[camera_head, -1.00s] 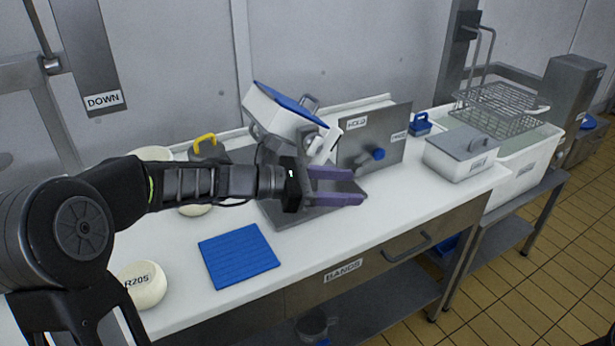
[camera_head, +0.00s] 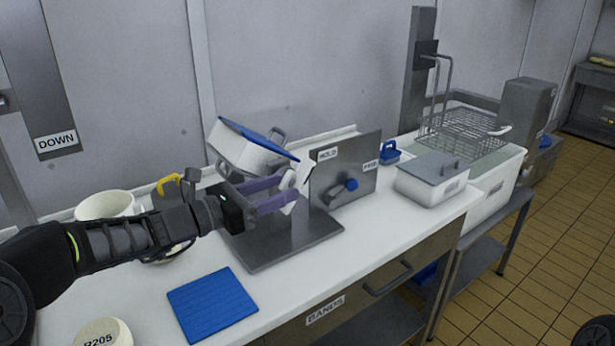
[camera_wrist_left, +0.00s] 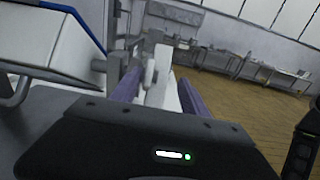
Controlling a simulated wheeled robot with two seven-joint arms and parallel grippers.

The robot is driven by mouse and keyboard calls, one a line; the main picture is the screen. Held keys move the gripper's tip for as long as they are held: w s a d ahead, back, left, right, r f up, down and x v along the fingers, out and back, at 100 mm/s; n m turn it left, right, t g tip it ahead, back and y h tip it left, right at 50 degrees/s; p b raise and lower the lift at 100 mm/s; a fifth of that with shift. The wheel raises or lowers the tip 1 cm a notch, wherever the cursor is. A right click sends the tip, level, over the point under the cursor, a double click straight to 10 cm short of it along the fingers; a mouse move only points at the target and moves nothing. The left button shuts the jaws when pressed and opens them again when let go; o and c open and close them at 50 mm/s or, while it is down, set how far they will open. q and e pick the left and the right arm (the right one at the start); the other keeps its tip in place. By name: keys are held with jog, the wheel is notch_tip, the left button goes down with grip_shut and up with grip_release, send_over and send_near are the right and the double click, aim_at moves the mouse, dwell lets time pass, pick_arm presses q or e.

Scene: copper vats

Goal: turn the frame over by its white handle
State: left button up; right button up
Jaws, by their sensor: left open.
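The frame (camera_head: 247,152) looks like a white box with a blue rim, held tilted on a grey metal stand (camera_head: 290,243). Its white handle (camera_head: 304,176) sticks out toward the upright plate. My left gripper (camera_head: 291,188) comes in from the left under the frame, its two purple fingers open at the white handle. In the left wrist view the white handle (camera_wrist_left: 158,78) shows between the fingers, which stand apart from each other; whether either touches it I cannot tell. The frame's white side and blue edge (camera_wrist_left: 75,15) fill the upper left there. My right gripper is not visible.
A blue mat (camera_head: 212,304) lies in front. A yellow-handled item (camera_head: 169,183) and white tub (camera_head: 105,206) stand left. A lidded box (camera_head: 432,182) and wire basket (camera_head: 462,128) are right.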

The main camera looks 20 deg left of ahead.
pick_arm(q)
jog(key=shift+w+d, duration=0.1)
jog(key=shift+w, duration=0.05)
jog(key=x, duration=0.7)
jog(key=shift+w+d, duration=0.2)
grip_shut()
dwell(0.5)
dwell(0.8)
